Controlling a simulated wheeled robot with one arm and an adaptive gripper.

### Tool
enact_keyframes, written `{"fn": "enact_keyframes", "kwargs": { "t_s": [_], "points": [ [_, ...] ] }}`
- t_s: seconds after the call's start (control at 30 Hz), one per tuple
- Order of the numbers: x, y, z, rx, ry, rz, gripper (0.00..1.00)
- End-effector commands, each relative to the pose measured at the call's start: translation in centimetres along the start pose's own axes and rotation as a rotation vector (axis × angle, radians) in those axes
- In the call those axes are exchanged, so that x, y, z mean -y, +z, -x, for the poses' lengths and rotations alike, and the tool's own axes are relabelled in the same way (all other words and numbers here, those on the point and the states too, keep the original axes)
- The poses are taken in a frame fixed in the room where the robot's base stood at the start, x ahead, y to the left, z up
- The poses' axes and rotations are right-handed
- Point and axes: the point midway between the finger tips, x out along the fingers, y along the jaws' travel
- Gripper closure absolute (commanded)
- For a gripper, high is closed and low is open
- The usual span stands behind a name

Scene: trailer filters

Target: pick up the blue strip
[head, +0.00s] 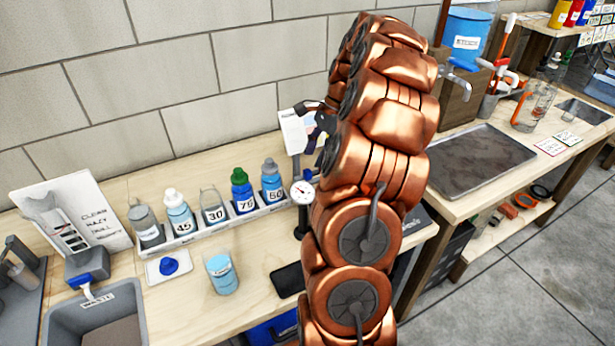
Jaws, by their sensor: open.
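I cannot make out a blue strip for certain in the head view. A small dark blue-purple patch (321,140) shows beside my arm, and I cannot tell what it belongs to. My gripper (314,118) is largely hidden behind my copper-coloured arm. Its dark parts show at the arm's left edge, in front of or beside a white card or box (293,132). The gripper is open. Whether it touches the white card or box is not clear.
A rack (203,232) holds several numbered bottles. A clear jar (221,274) with blue liquid, a blue cap on a white card (168,267), a round gauge (302,192) and a waste basin (93,312) are nearby. A metal tray (480,158) lies on the right bench.

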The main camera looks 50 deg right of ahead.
Motion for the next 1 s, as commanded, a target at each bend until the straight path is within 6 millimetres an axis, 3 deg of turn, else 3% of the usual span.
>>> {"fn": "enact_keyframes", "kwargs": {
  "t_s": [0.4, 0.67, 1.0],
  "points": [
    [0.2, 0.0, -4.4, 0.002, 0.004, 0.001, 0.50],
    [0.3, -0.1, -4.7, 0.001, 0.001, 0.001, 0.50],
    [0.3, -0.1, -4.7, 0.001, 0.002, 0.001, 0.85]
  ]
}}
